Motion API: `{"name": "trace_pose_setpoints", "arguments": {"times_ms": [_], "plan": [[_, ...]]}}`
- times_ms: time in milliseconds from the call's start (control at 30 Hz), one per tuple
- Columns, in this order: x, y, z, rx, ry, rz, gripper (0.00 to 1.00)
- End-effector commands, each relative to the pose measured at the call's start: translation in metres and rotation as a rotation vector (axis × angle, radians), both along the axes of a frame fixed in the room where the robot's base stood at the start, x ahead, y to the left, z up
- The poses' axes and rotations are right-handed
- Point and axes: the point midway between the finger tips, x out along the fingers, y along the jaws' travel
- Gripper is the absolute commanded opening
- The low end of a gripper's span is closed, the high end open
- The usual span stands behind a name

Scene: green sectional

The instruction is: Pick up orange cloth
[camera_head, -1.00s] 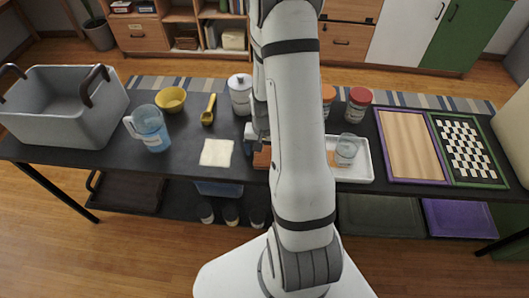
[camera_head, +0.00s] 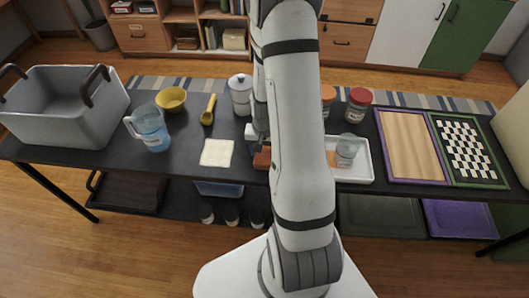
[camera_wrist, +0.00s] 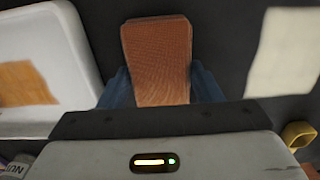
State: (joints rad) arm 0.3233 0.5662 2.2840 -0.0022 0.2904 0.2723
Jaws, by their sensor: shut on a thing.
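The orange cloth (camera_wrist: 157,55) is a folded, woven-looking orange-brown piece between the two blue fingers of my gripper (camera_wrist: 160,86) in the wrist view. My gripper is shut on it, and its far end sticks out past the fingertips. In the head view the cloth (camera_head: 262,159) shows as a small orange-brown patch just left of my arm, over the dark table. My arm hides most of the gripper there.
A white tray (camera_head: 363,172) with a clear cup (camera_head: 346,150) and an orange-tan patch (camera_wrist: 24,83) lies right of my arm. A cream cloth (camera_head: 217,153), yellow scoop (camera_head: 208,110) and blue jug (camera_head: 150,128) lie left. Jars stand behind my arm.

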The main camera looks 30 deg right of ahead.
Motion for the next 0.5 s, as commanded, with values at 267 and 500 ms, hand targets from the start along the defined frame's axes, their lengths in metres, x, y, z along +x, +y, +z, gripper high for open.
{"name": "trace_pose_setpoints", "arguments": {"times_ms": [267, 500], "plan": [[0.001, -0.001, 0.018, -0.001, -0.004, -0.001, 0.37], [0.001, -0.001, 0.063, -0.002, -0.006, -0.001, 0.37]]}}
